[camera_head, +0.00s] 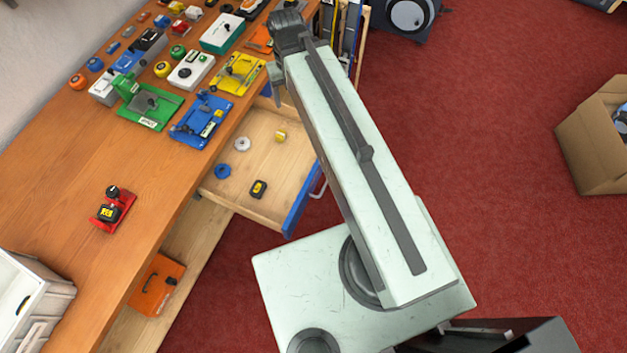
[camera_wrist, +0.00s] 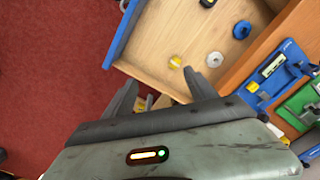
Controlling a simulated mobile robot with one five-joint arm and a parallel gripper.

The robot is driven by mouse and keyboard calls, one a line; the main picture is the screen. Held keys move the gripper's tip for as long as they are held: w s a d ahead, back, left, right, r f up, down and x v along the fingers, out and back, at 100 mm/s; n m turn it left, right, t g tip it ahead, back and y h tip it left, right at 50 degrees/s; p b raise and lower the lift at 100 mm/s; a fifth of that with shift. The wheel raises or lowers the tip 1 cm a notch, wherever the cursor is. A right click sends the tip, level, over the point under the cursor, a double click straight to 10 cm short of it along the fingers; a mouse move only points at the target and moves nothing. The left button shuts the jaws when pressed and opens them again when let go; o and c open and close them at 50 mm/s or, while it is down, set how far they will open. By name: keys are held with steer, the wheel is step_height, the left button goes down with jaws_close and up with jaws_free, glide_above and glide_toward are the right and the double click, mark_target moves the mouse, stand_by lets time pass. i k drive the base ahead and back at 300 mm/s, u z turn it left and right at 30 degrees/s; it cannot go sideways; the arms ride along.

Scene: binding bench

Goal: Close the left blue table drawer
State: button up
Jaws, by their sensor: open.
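The blue-fronted table drawer (camera_head: 298,208) is pulled out from the wooden bench in the head view, with its wooden inside showing. A yellow part, a blue ring, a white ring and a black-and-yellow item lie in it. The drawer (camera_wrist: 121,38) also shows at the top of the wrist view, blue front at left. My gripper (camera_wrist: 162,77) is open and empty, its two fingers apart and pointing towards the drawer's side. I cannot tell whether they touch it. My arm hides part of the drawer's right end in the head view.
The bench top (camera_head: 60,190) holds several coloured tools, including a green one (camera_head: 150,105), and a red item (camera_head: 112,210). An orange case (camera_head: 157,286) sits on the lower shelf. A cardboard box (camera_head: 590,140) stands at right. Red floor (camera_head: 480,120) between is clear.

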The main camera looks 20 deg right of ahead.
mark_target(291, 170)
steer(key=u, duration=0.4)
steer(key=k, duration=1.25)
steer(key=u, duration=0.6)
steer(key=i, duration=0.95)
steer(key=u, duration=0.05)
